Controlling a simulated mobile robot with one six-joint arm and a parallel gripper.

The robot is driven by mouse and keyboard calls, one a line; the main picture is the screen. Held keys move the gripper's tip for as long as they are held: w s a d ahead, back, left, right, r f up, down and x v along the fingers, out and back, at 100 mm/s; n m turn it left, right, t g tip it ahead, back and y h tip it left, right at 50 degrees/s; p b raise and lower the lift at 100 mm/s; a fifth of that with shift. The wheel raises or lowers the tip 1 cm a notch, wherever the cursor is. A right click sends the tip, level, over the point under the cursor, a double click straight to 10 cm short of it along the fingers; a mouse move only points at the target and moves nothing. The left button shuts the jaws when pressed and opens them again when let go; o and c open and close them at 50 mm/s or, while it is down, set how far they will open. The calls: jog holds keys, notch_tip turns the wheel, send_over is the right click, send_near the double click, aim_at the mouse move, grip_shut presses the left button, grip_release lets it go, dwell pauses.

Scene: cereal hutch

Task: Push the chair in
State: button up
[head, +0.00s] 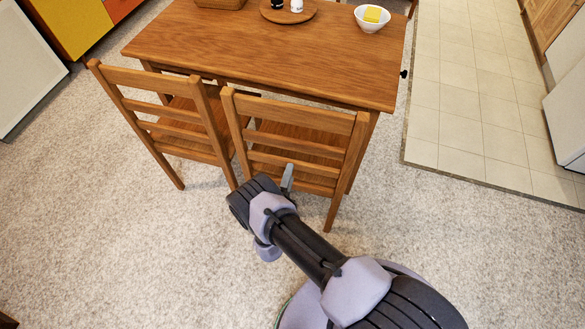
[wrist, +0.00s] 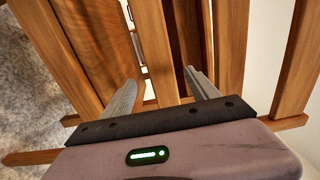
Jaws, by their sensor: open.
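Two wooden chairs with slatted backs stand at the near side of the wooden table (head: 270,45). The left chair (head: 165,110) is turned at an angle, its seat partly under the tabletop. The right chair (head: 300,122) stands close beside it, back toward me, its seat partly under the table edge. My gripper (head: 288,178) is at the lower part of the right chair's back. In the wrist view my gripper (wrist: 163,88) is open, with a wooden slat (wrist: 160,45) showing between its fingers. I cannot tell whether the fingers touch it.
A white bowl (head: 372,17) with a yellow block and a round wooden tray (head: 288,15) with shakers sit on the table. Speckled carpet (head: 130,250) is clear on the left and in front. A tiled floor (head: 470,110) lies to the right.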

jog(key=b+x, duration=0.1)
jog(key=x, duration=0.4)
jog(key=shift+w+d+r, duration=0.1)
jog(key=shift+w, duration=0.25)
grip_shut()
